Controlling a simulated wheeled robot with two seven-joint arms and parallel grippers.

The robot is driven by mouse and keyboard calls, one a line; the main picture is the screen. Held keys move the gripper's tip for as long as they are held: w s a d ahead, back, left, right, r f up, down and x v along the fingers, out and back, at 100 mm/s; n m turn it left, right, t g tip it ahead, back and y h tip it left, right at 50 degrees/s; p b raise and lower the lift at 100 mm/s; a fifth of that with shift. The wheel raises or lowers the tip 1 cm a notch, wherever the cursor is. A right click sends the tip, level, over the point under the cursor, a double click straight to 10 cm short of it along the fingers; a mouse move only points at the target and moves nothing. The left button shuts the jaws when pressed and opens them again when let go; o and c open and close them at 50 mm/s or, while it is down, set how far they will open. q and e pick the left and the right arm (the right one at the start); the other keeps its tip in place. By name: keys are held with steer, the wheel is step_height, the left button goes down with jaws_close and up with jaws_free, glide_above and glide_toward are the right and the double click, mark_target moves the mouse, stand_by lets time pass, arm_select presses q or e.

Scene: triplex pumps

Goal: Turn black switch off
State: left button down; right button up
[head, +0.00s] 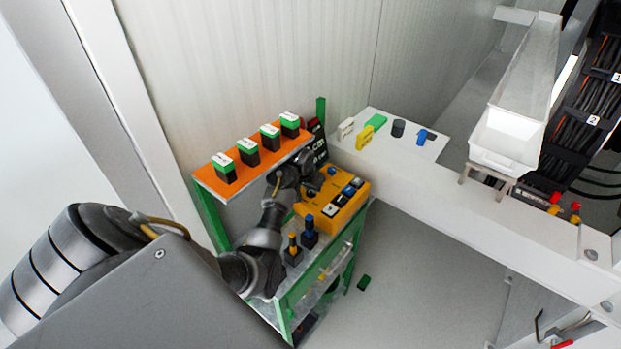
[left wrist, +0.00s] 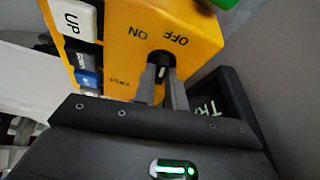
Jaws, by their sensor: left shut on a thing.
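The yellow control box (head: 335,200) stands on the green-framed cart below the orange shelf. In the left wrist view its yellow face (left wrist: 125,38) carries the upside-down words ON and OFF, ON to the left and OFF to the right. The black switch (left wrist: 161,66) sits just below and between these words. My left gripper (left wrist: 163,92) has its two fingers on either side of the switch knob and is shut on it. In the head view my left gripper (head: 311,186) is at the box's far left corner, and the switch is hidden there. My right gripper is not in view.
The orange shelf (head: 206,178) above the box holds several black blocks with green and white tops. Two joysticks (head: 309,233) stand in front of the box. A white bench (head: 440,180) is to the right.

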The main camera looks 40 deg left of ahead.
arm_select(q)
steer(key=shift+m, duration=0.4)
steer(key=c, duration=1.4)
jaws_free()
steer(key=shift+c, duration=0.2)
